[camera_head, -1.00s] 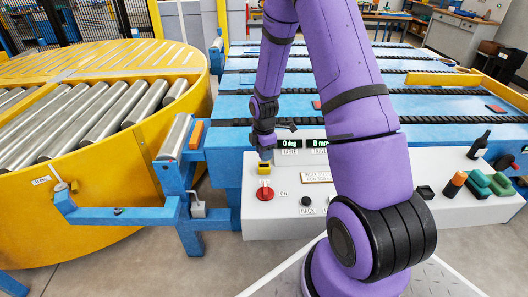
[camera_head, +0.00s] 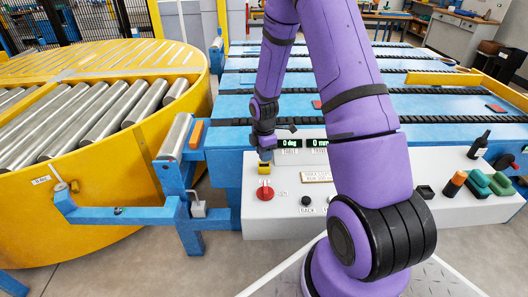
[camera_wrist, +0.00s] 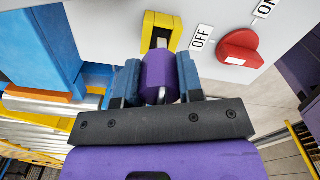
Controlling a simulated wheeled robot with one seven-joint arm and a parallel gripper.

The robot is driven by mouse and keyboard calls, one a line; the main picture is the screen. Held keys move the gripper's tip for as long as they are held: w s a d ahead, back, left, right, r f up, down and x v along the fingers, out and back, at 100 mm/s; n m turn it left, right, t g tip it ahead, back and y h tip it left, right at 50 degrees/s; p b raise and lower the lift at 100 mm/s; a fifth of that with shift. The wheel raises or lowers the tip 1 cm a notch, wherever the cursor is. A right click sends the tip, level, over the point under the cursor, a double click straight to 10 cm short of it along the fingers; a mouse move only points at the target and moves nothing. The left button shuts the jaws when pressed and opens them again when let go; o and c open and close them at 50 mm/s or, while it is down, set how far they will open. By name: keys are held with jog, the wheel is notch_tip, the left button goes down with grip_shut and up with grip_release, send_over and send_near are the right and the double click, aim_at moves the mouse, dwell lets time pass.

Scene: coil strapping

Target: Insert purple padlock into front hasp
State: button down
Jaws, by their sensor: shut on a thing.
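The purple padlock (camera_wrist: 159,76) is between the two blue-grey fingers of my gripper (camera_wrist: 160,84) in the wrist view. A metal piece of its shackle shows at its near side. A yellow hasp (camera_wrist: 163,22) with a dark slot stands on the white panel just beyond the padlock. The padlock overlaps the hasp's lower edge in the picture; I cannot tell whether they touch. In the head view my gripper (camera_head: 265,151) is at the yellow hasp (camera_head: 264,167), and the padlock is not clearly visible there.
A red rotary switch (camera_wrist: 238,52) with OFF and ON labels sits right of the hasp. The white control panel (camera_head: 258,218) also carries a black knob (camera_head: 306,201) and several buttons.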

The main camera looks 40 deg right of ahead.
jog(key=shift+f, duration=1.5)
jog(key=c, duration=0.7)
grip_release()
notch_tip(320, 180, up, 11)
jog(key=shift+f, duration=0.15)
